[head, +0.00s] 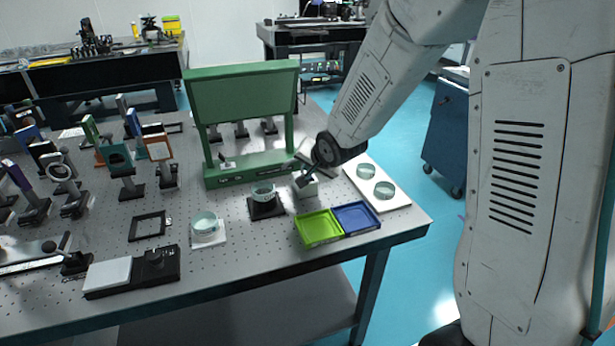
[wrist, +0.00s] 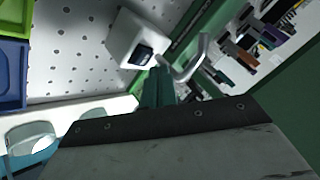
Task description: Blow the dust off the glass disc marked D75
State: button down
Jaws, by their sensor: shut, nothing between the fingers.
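Two pale-green glass discs, (head: 365,171) and (head: 384,189), lie on a white tray (head: 402,204) at the table's right end. Another pale glass piece (head: 264,191) sits on a black holder, and one more (head: 205,224) sits on a white pad. I cannot read a D75 mark on any of them. My gripper (head: 303,172) is low beside a small white block (head: 308,189), between the green frame and the white tray. In the wrist view my gripper (wrist: 158,76) is shut and empty. The white block (wrist: 128,38) with a dark top piece is just beyond the fingertips.
A green frame (head: 243,94) stands behind my gripper. A lime tray (head: 319,228) and a blue tray (head: 357,217) lie at the front edge. A black-and-white device (head: 108,275) and several optical mounts fill the left. The table's right edge is close to the white tray.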

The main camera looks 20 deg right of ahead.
jog(key=shift+r, duration=2.5)
jog(key=shift+s+d+f+n, duration=0.1)
jog(key=shift+s+f+n, duration=0.05)
jog(key=shift+n, duration=0.15)
jog(key=s+d+n+g+h, duration=0.1)
jog(key=s+d+n+g, duration=0.15)
jog(key=s, duration=0.45)
jog(key=s+d+n+g+h, duration=0.1)
jog(key=s+d+g+h, duration=0.15)
jog(key=s, duration=0.35)
jog(key=s+a+r+n+g+y, duration=0.1)
jog(key=s+r, duration=0.4)
jog(key=s, duration=0.6)
jog(key=s+a+r+n+g+y, duration=0.1)
jog(key=s+r, duration=0.4)
jog(key=s, duration=0.7)
jog(key=shift+s+a+n+g+y, duration=0.3)
jog(key=shift+a+n+g+y, duration=0.15)
jog(key=shift+a+n, duration=0.65)
jog(key=shift+w+a, duration=0.1)
